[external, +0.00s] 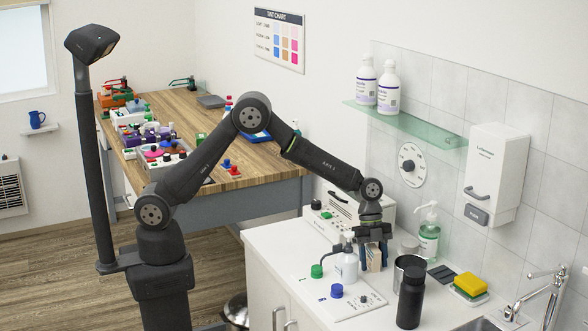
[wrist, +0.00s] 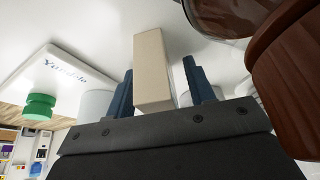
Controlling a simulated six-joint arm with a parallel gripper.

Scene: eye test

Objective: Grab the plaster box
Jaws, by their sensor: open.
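The plaster box, a plain beige block (wrist: 152,70), stands between the two dark blue fingers of my gripper (wrist: 158,68) in the wrist view. In the external view my gripper (external: 374,262) points down at the white counter, and a small beige part of the box (external: 376,256) shows between the fingers. The rest of the box is hidden by them.
A white machine (external: 345,205) and a soap bottle (external: 429,240) stand behind.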

